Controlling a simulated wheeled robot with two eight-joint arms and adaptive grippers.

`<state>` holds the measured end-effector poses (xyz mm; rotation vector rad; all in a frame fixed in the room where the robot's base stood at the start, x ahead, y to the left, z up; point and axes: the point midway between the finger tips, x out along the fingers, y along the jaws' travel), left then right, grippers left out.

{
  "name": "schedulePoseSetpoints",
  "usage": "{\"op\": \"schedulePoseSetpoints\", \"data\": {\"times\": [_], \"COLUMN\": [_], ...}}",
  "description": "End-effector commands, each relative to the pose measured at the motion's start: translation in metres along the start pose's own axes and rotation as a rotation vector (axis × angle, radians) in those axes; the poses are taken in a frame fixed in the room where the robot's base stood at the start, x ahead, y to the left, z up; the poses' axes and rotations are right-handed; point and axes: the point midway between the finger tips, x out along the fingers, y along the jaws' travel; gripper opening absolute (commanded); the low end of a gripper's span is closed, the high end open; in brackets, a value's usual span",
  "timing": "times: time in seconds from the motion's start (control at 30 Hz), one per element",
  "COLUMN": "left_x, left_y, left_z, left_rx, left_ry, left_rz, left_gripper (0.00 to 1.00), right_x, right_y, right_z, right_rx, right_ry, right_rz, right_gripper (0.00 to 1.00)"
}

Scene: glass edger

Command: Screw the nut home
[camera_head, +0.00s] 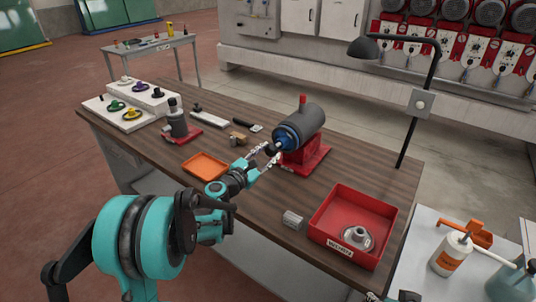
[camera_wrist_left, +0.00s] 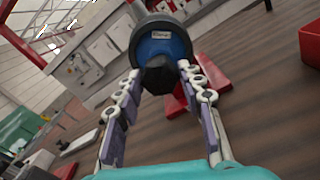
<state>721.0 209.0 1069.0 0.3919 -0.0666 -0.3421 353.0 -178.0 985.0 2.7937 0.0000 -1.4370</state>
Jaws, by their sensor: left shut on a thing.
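A grey cylindrical machine head (camera_head: 306,122) with a blue front (camera_head: 284,139) stands on a red base near the middle of the workbench. In the left wrist view, a dark faceted nut (camera_wrist_left: 160,75) sits at the centre of the blue front (camera_wrist_left: 162,47). My left gripper (camera_head: 263,159) reaches the front of the head. Its two fingers (camera_wrist_left: 157,85) lie on either side of the nut, shut on it. The nut's threads and seating face are hidden. My right gripper does not show clearly in either view.
A red bin (camera_head: 327,239) with a metal flanged part stands at the right, beside a small grey block (camera_head: 292,219). An orange tray (camera_head: 205,166) lies left of my gripper. A black lamp (camera_head: 420,103) rises behind the bin.

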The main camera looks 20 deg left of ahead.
Motion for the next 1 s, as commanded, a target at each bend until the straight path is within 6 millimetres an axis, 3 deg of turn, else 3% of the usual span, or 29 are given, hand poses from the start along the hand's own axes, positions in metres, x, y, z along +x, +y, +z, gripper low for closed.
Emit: {"op": "schedulePoseSetpoints", "data": {"times": [1.0], "left_x": [0.023], "left_y": [0.000], "left_z": [0.000], "left_rx": [0.000], "left_ry": [0.000], "left_rz": [0.000], "left_gripper": [0.08], "right_x": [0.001], "right_y": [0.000], "right_z": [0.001], "right_rx": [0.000], "right_ry": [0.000], "right_rz": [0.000], "right_gripper": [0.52]}}
